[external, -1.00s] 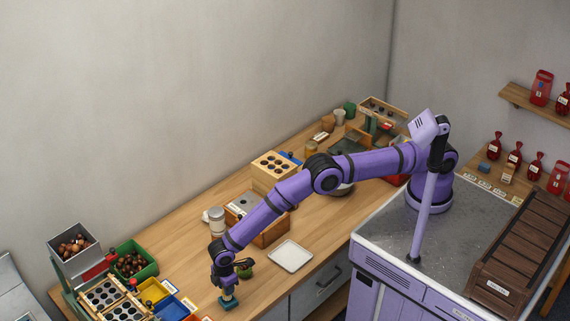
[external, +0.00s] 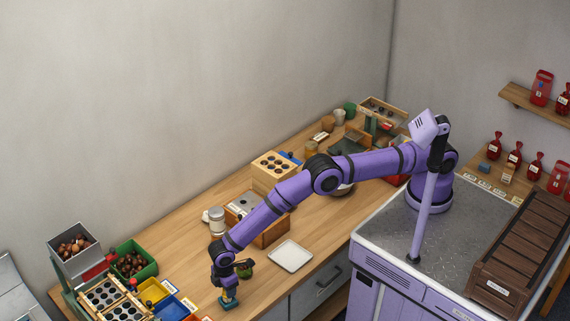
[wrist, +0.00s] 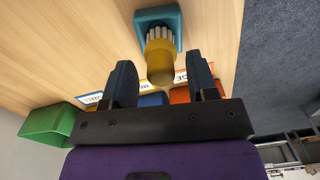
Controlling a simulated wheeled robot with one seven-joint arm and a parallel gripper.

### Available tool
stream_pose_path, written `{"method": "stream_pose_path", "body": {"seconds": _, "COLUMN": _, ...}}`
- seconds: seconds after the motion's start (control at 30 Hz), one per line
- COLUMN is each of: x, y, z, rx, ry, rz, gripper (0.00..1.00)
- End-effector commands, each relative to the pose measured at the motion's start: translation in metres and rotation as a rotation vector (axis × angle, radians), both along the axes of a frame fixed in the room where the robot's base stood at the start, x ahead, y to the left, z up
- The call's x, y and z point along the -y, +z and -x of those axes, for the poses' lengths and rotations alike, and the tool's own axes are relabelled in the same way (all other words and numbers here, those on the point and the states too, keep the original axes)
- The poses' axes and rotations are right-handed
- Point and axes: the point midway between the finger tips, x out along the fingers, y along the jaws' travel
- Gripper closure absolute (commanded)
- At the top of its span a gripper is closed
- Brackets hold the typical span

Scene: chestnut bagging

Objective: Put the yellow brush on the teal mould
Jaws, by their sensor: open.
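The teal mould (wrist: 173,14) is a square block on the wooden table; it also shows below my gripper in the external view (external: 229,305). The yellow brush (wrist: 159,66) stands on the mould in the wrist view, its pale bristles against the teal block. My gripper (wrist: 162,80) is open, with one dark finger on each side of the brush's yellow end and a visible gap on both sides. In the external view my gripper (external: 227,288) is directly over the mould, and the brush is hard to make out there.
Blue (external: 176,306) and yellow (external: 154,292) bins lie left of my gripper, with a green bin of chestnuts (external: 133,262) behind. A white tray (external: 290,256) lies farther right, near the table's front edge.

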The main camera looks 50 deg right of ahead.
Motion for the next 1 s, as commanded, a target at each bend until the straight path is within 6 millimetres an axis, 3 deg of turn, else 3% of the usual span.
{"method": "stream_pose_path", "body": {"seconds": 0.5, "x": 0.0, "y": 0.095, "z": -0.002, "rx": 0.001, "ry": 0.0, "rz": -0.003, "gripper": 0.47}}
{"method": "stream_pose_path", "body": {"seconds": 0.7, "x": 0.0, "y": 0.112, "z": -0.002, "rx": 0.001, "ry": 0.0, "rz": -0.001, "gripper": 0.47}}
{"method": "stream_pose_path", "body": {"seconds": 1.0, "x": 0.0, "y": 0.115, "z": -0.002, "rx": 0.0, "ry": -0.001, "rz": -0.001, "gripper": 0.47}}
